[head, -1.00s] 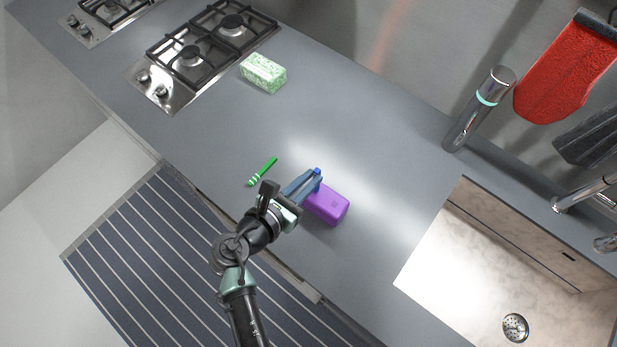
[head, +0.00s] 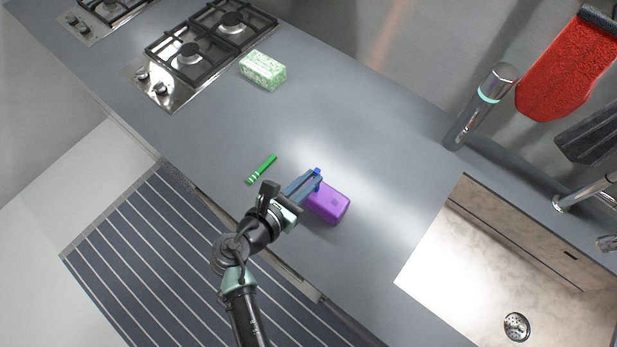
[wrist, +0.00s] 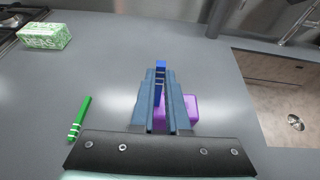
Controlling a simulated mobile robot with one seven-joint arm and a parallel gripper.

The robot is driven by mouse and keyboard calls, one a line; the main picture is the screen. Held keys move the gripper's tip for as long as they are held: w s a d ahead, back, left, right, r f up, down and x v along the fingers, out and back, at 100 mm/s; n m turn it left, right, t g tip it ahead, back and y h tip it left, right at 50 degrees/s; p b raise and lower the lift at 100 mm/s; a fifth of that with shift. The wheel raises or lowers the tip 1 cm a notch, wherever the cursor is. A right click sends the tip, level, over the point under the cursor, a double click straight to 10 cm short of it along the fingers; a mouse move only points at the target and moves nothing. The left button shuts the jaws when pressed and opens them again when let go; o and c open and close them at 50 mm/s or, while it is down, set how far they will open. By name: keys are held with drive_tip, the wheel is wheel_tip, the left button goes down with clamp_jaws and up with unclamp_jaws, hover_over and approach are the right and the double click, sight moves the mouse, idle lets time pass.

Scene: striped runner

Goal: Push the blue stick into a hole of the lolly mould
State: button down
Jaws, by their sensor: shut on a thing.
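The purple lolly mould (head: 330,204) lies on the grey counter near its front edge, and it also shows in the wrist view (wrist: 191,107). My gripper (head: 316,176) is shut on the blue stick (head: 318,171), whose top stands out between the fingertips in the wrist view (wrist: 160,66). The stick and fingers are over or beside the mould's left end. The fingers hide the stick's lower end, and I cannot tell whether it is in a hole. A green stick (head: 262,169) with white bands lies on the counter to the left of my gripper.
A green and white patterned box (head: 263,71) stands behind, near the gas hob (head: 203,48). The sink (head: 490,265) is to the right, with a tall steel cylinder (head: 480,106) behind it. The counter between box and mould is clear.

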drive_tip(key=shift+f+b, duration=1.5)
drive_tip(key=shift+f, duration=0.8)
idle(0.7)
drive_tip(key=c, duration=0.8)
unclamp_jaws()
drive_tip(key=shift+c, duration=0.2)
drive_tip(key=b+v, duration=0.1)
drive_tip(key=v, duration=1.2)
drive_tip(key=shift+b, duration=0.4)
